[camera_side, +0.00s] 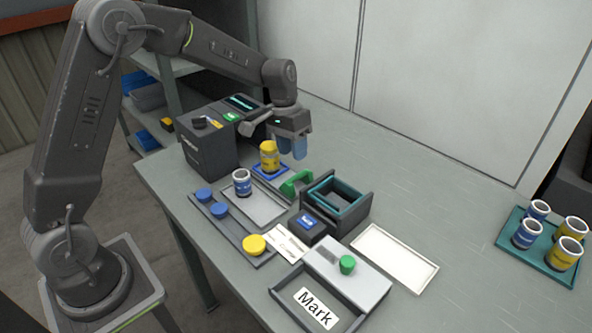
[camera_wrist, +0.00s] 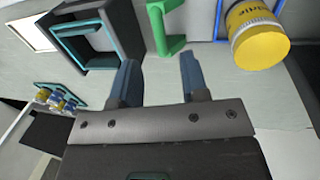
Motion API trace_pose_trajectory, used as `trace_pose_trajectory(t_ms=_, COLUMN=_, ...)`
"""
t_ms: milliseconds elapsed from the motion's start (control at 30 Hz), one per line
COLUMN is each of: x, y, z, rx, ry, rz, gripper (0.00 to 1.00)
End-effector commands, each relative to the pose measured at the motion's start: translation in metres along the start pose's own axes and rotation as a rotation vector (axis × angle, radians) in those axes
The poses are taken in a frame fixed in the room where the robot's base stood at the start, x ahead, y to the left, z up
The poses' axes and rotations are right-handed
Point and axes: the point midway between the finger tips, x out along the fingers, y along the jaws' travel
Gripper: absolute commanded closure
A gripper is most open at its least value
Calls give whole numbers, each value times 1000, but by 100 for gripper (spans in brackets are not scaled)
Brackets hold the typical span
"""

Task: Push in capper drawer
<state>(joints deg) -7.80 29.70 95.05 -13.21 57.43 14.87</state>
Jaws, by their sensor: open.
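The capper (camera_side: 208,150) looks to be the dark machine with a small screen. What looks like its drawer (camera_side: 284,178) is a pale slide pulled out toward the right, with a green handle (camera_side: 296,183) at its outer end. The handle also shows upright in the wrist view (camera_wrist: 163,25). A capped yellow jar (camera_side: 268,160) stands upright in the blue frame on the drawer. My gripper (camera_side: 293,150) is open and empty, its blue fingers pointing down behind and above the drawer. In the wrist view its fingers (camera_wrist: 158,65) point toward the handle and are apart from it.
A dark box with a teal rim (camera_side: 338,188) stands just right of the handle. A blue-and-white jar (camera_side: 242,181) and a lid rack (camera_side: 222,228) are in front. A white tray (camera_side: 394,258) and a teal tray with several jars (camera_side: 513,240) lie right. Table behind is clear.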

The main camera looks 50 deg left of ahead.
Motion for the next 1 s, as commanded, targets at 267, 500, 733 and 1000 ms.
trace_pose_trajectory(t_ms=267, x=48, y=0, z=0, rx=-1, ry=-2, rz=0, gripper=59)
trace_pose_trajectory(t_ms=500, x=62, y=0, z=0, rx=0, ry=1, rz=-1, gripper=59)
trace_pose_trajectory(t_ms=733, x=62, y=0, z=0, rx=0, ry=2, rz=-1, gripper=59)
trace_pose_trajectory(t_ms=1000, x=62, y=0, z=0, rx=-1, ry=2, rz=-1, gripper=83)
